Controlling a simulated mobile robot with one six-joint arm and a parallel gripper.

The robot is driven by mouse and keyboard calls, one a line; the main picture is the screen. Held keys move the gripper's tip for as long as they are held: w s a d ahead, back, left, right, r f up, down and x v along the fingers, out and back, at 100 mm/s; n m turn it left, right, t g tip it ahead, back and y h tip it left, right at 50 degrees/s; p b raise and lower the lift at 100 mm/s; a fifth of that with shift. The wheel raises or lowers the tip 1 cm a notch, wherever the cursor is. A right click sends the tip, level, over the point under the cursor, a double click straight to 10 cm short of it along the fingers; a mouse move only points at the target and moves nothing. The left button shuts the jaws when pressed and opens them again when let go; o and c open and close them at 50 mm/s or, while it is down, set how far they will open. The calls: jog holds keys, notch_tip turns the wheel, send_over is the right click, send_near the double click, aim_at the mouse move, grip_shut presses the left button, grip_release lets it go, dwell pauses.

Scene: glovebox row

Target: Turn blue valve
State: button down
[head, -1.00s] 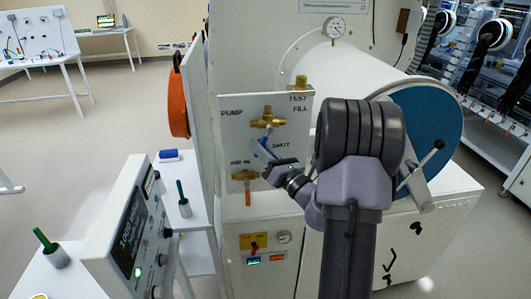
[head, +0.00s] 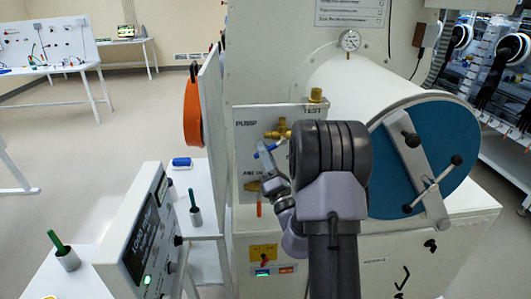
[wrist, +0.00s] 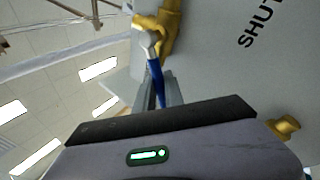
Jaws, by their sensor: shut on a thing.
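The blue valve is a brass body (head: 279,130) with a blue lever handle (head: 265,148), on the white panel (head: 246,165) of the glovebox. In the wrist view the blue handle (wrist: 156,82) runs down from a silver hub on the brass body (wrist: 167,30) to between my jaws. My gripper (head: 266,160) is shut on the blue handle, below and left of the brass body. The grey fingers (wrist: 158,98) show only partly above the dark edge of my wrist. The panel's word SHUT shows in the wrist view, right of the handle.
A lower brass valve with an orange handle (head: 259,209) is close below my gripper. The round blue antechamber door (head: 388,185) with its clamp bar stands at right. An orange disc (head: 192,112) and a controller box (head: 140,240) stand at left.

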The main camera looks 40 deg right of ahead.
dwell(0.4)
jog(key=c, duration=1.4)
grip_release()
jog(key=shift+c, duration=0.2)
